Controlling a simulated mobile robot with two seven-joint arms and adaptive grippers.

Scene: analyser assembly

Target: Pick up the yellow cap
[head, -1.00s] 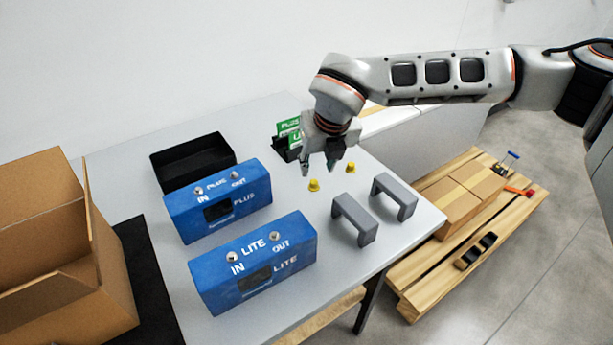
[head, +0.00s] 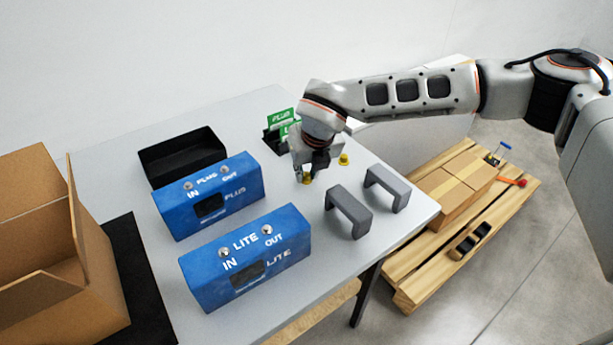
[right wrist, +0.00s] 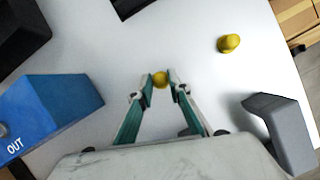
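Two small yellow caps stand on the grey table. The near-left yellow cap (head: 307,179) is between the fingertips of my right gripper (head: 305,174). In the right wrist view, this cap (right wrist: 160,79) fills the narrow gap of my right gripper (right wrist: 160,78), with a finger against each side. It appears to be still at table level. The other yellow cap (head: 343,159) stands free to the right; it also shows in the right wrist view (right wrist: 229,43). My left gripper is not in view.
A blue PLUS housing (head: 210,197) and a blue LITE housing (head: 246,258) stand to the left. Two grey brackets (head: 348,212) (head: 387,188) stand to the right. A black tray (head: 182,158) and green cards (head: 284,117) are behind. An open carton (head: 45,250) is at far left.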

